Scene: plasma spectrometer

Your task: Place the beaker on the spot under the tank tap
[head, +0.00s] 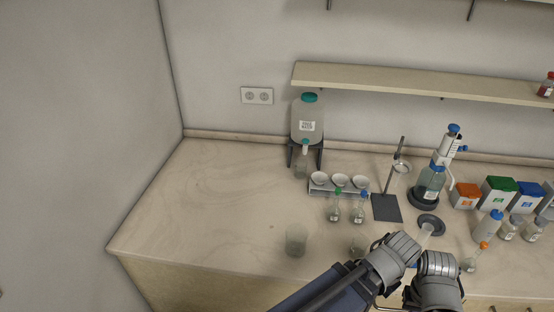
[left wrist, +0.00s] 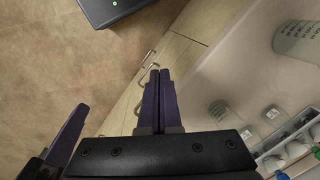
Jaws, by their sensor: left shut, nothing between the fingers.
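A clear glass beaker (head: 296,240) stands upright near the front edge of the counter. A graduated beaker (left wrist: 298,38) shows at the upper right of the left wrist view. The tank (head: 307,120), with a teal cap, sits on a dark stand against the wall, its tap (head: 305,147) facing forward. A faint clear shape (head: 300,169) lies under the tap; I cannot tell what it is. My left gripper (left wrist: 158,75) is shut and empty, seen over the cabinet front and apart from the beaker. My right gripper (left wrist: 70,130) shows partly; its opening is unclear.
A rack with white cups (head: 340,181) and flasks (head: 335,213) stands right of the tank. Another glass (head: 357,245) is partly behind my arm. A stand (head: 388,207), dispenser bottle (head: 430,185) and boxes (head: 497,192) fill the right. The counter's left (head: 205,205) is clear.

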